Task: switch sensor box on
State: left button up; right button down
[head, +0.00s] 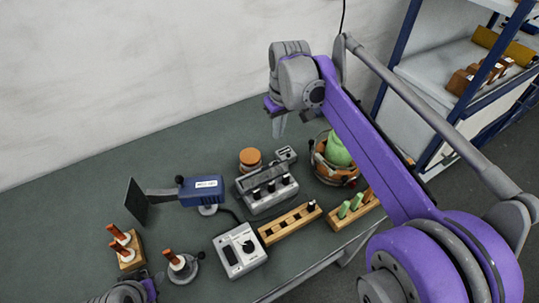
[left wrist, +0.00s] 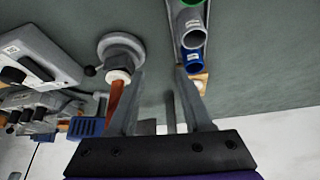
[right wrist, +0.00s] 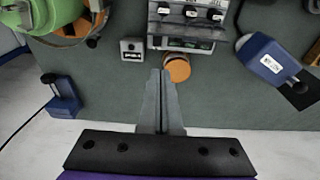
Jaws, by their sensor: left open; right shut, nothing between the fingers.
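A small grey box (head: 286,155) stands on the table behind the grey module with dark knobs; it looks like the sensor box, though its label is too small to read. In the right wrist view this small box (right wrist: 132,49) lies just left of my fingertips. My right gripper (head: 279,124) is shut and empty above the back of the table, near the box and the orange-lidded jar (head: 250,159); it also shows in the right wrist view (right wrist: 160,74). My left gripper (left wrist: 158,76) is open and empty, beside a stand with a copper-coloured roll (left wrist: 116,92).
The grey module (head: 267,193), a white box with a black knob (head: 240,250), a blue device (head: 201,190) and wooden racks (head: 290,222) crowd the table. A round pot with green contents (head: 338,150) stands at right. The table's back left is clear.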

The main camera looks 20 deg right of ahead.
aim_at(273, 163)
pick_arm(q)
jog(key=shift+s+f, duration=0.1)
jog(key=shift+f, duration=0.25)
pick_arm(e)
jog(key=f, duration=0.4)
jog(key=w+f, duration=0.1)
jog(key=f, duration=0.4)
jog(key=w+f, duration=0.1)
jog(key=f, duration=0.4)
jog(key=shift+a, duration=0.15)
pick_arm(q)
jog(key=shift+s+f+b, duration=0.15)
jog(key=shift+f+b, duration=0.2)
jog(key=shift+b, duration=0.15)
pick_arm(e)
jog(key=shift+w+f+g, duration=0.15)
jog(key=shift+f+g, duration=0.2)
jog(key=shift+g, duration=0.05)
pick_arm(q)
jog(key=shift+r, duration=0.1)
pick_arm(e)
jog(key=shift+r, duration=0.1)
jog(key=shift+s+r, duration=0.3)
jog(key=shift+s, duration=0.5)
